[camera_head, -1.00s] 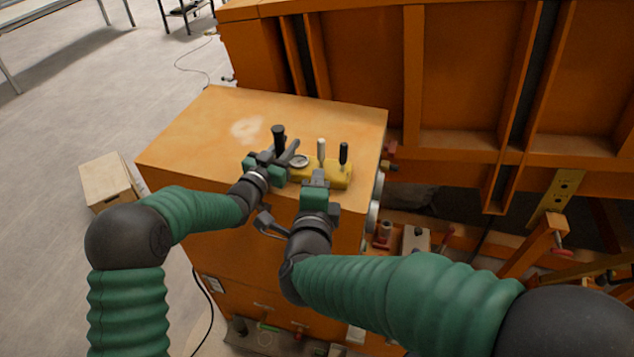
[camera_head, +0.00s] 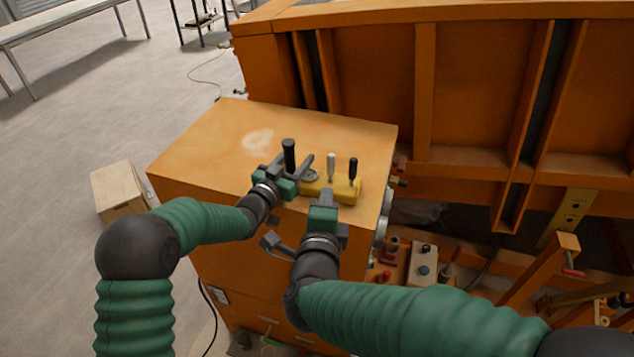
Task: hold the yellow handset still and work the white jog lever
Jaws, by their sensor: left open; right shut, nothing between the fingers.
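The yellow handset (camera_head: 346,189) lies on top of the orange cabinet (camera_head: 215,140), near its right side. The white jog lever (camera_head: 331,166) stands upright on it, between a taller black lever (camera_head: 289,155) on the left and a shorter black lever (camera_head: 353,169) on the right. A round gauge-like disc (camera_head: 311,175) sits left of the white lever. My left gripper (camera_head: 296,170) is open at the handset's left end, by the tall black lever; its fingers partly hide that end. My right gripper (camera_head: 327,194) is shut and empty at the handset's front edge, just below the white lever.
The cabinet top is clear to the left and behind, apart from a pale worn patch (camera_head: 258,140). A large orange walled frame (camera_head: 470,90) rises behind. A grey control box (camera_head: 423,262) and red-handled parts lie at the lower right. A wooden box (camera_head: 120,190) stands on the floor.

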